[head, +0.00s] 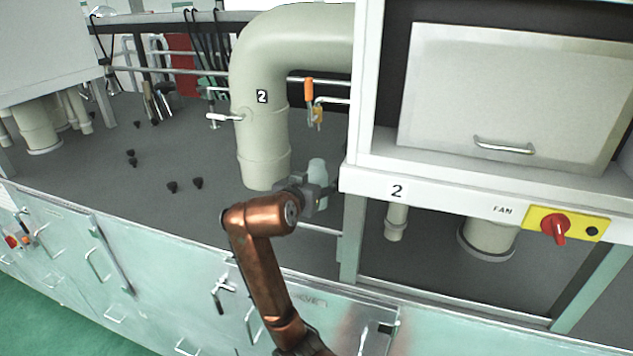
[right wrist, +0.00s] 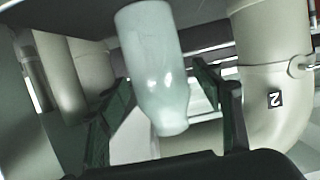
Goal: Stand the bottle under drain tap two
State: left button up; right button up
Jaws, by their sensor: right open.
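A pale translucent bottle (head: 317,170) stands upright on the grey bench top, in front of the cabinet's left post. My right gripper (head: 319,194) is open at the bottle, with its fingers either side of it; part of the bottle's lower body is hidden. In the right wrist view the bottle (right wrist: 154,65) is between the two spread dark fingers (right wrist: 162,78). A tap with an orange handle (head: 309,90) and brass body (head: 318,115) is above the bottle in the head picture, beside the thick pipe marked 2 (head: 262,130). I cannot tell whether the bottle is directly under it. My left gripper is out of view.
The white cabinet marked 2 (head: 397,191), with a red fan switch (head: 555,228), stands just right of my right gripper. The thick pipe is close on the left.

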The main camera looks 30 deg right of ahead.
jog(key=b+v, duration=0.5)
jog(key=v, duration=0.7)
jog(key=shift+c, duration=0.4)
dwell(0.6)
